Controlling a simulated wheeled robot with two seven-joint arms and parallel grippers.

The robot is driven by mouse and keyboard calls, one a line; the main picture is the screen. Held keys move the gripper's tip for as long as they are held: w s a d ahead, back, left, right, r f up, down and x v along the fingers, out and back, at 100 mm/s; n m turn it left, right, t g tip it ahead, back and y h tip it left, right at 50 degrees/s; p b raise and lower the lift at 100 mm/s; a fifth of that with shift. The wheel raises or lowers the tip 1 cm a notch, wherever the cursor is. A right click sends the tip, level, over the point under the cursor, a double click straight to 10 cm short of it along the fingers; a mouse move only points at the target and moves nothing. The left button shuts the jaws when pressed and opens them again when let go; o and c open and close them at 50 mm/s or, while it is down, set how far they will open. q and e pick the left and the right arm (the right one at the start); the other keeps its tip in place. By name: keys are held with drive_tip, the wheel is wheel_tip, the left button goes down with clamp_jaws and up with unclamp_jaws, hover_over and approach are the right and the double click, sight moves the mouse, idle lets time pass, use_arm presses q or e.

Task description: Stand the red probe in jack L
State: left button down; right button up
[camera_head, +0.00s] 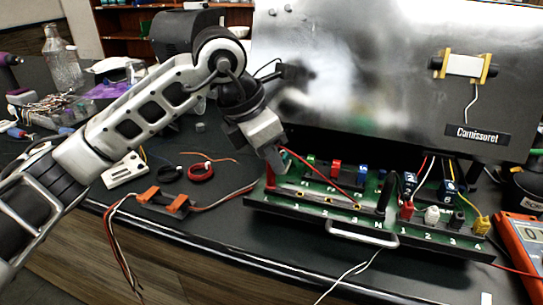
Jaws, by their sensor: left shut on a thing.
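My left gripper (274,160) is shut on the red probe (270,177), over the left end of the green terminal board (315,205). The probe points down and looks about upright. Its lower end is close to the board's left edge. I cannot tell whether its tip is inside a jack or just above one. Jack L is not readable; the probe and gripper cover that corner. A red lead (320,174) runs from by the gripper rightward across the board. My right gripper is not in view.
A black probe or plug (384,192) stands mid-board. An orange multimeter (520,245) lies at the right edge. Orange connectors (163,199) and a red wire coil (201,171) lie to the left. A metal panel (370,70) rises behind the board. A handle (362,235) juts from the board's front.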

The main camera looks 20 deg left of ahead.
use_arm(q)
drive_tip(key=c, duration=1.3)
unclamp_jaws()
drive_tip(key=shift+c, duration=0.2)
drive_tip(key=v, duration=1.6)
drive_tip(key=shift+s, duration=0.1)
